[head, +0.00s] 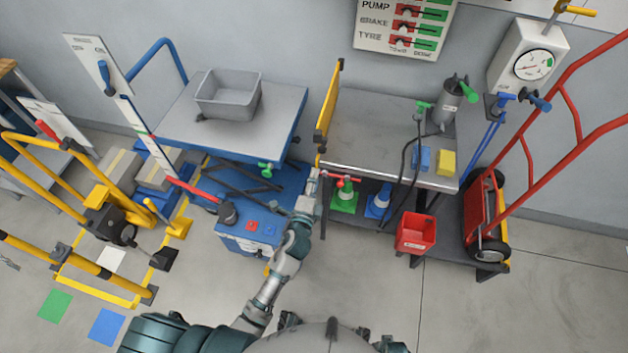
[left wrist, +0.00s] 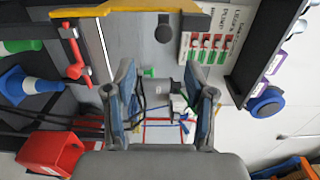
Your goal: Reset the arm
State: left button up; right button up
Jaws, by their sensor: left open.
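My left arm (head: 268,290) reaches forward from the bottom of the head view. Its gripper (head: 313,185) is at the left front corner of the grey workbench (head: 370,130), below a yellow bar (head: 328,108). In the left wrist view the gripper's two fingers (left wrist: 163,95) stand apart, and I see nothing held between them. The yellow bar (left wrist: 140,10) crosses the top of that view, and a red handle (left wrist: 76,55) is left of the fingers. My right gripper is out of view.
A blue lift table (head: 250,125) with a grey bin (head: 228,95) stands left of the gripper. A red bin (head: 416,233) hangs at the bench front. A red hand truck (head: 485,220) stands right. The floor in front is clear.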

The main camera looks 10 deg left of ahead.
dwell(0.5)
pick_arm(q)
jog(key=s+a+f+n+g, duration=0.3)
jog(key=s+f+n, duration=0.1)
jog(key=s, duration=0.3)
jog(key=s+a+f+n+g+y, duration=0.1)
jog(key=s+a+f+n+g, duration=0.3)
jog(key=s, duration=0.4)
jog(key=s+a+f+n+g, duration=0.3)
jog(key=s+f+n+g, duration=0.1)
jog(key=s+f+n, duration=0.1)
jog(key=shift+s+a+f+n+y, duration=0.2)
jog(key=shift+s+n, duration=0.1)
jog(key=shift+s, duration=0.4)
jog(key=shift+s+a+f+n+y, duration=0.1)
jog(key=shift+s+f+n+y, duration=0.15)
jog(key=shift+s, duration=0.45)
jog(key=s+n+g+h, duration=0.2)
jog(key=s+n+g, duration=0.15)
jog(key=s, duration=0.65)
jog(key=s+f+g, duration=0.1)
jog(key=s+f, duration=0.1)
jog(key=f, duration=1.3)
jog(key=s+f+m, duration=0.1)
jog(key=s+f, duration=0.1)
jog(key=f, duration=1.2)
jog(key=shift+d+f+g, duration=0.3)
jog(key=shift+f+g, duration=0.05)
